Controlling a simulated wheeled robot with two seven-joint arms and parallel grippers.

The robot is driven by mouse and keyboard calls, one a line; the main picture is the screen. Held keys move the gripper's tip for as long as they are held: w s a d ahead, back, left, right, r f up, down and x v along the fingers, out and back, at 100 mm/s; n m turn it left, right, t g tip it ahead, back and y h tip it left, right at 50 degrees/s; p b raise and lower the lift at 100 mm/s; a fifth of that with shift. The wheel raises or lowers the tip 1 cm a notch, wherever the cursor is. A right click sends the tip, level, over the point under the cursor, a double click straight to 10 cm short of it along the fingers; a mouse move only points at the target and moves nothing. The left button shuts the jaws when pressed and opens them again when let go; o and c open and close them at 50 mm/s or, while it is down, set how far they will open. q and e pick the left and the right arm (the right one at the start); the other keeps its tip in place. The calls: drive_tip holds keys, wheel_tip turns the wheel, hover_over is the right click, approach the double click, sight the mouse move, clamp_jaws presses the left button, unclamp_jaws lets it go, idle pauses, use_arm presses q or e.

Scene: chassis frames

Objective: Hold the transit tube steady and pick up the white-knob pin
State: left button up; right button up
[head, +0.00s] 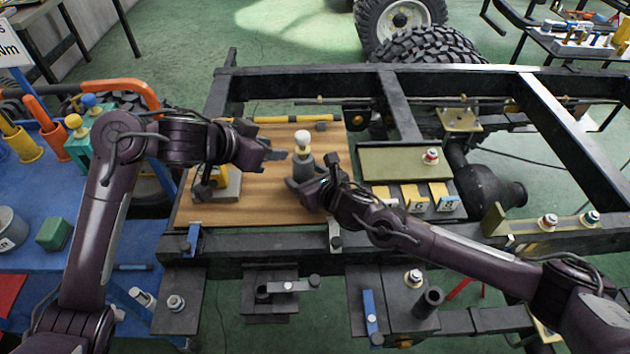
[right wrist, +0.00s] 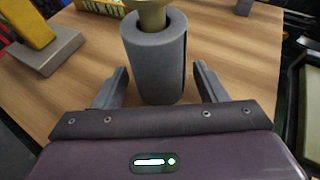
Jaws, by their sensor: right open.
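The white-knob pin (head: 302,137) stands upright in the grey transit tube (head: 303,163) on the wooden board. In the right wrist view the tube (right wrist: 153,62) is upright, and only the pin's tan lower part (right wrist: 151,14) shows above it; the knob is out of frame. My right gripper (head: 297,184) is low at the tube's near side. It is open, its fingers to the left and right of the tube with visible gaps. My left gripper (head: 283,153) is just left of the tube and pin, apart from them; its finger spacing is unclear.
A yellow-and-grey fixture (head: 228,184) stands on the wooden board (head: 258,205), under my left arm. A yellow bar (head: 285,119) lies along the far edge. To the right are an olive tray (head: 390,164) and several yellow labelled blocks (head: 438,192). The black chassis frame (head: 480,72) surrounds the board.

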drive_tip(key=shift+w+a+f, duration=0.25)
drive_tip(key=shift+w+a, duration=0.05)
drive_tip(key=shift+w, duration=0.25)
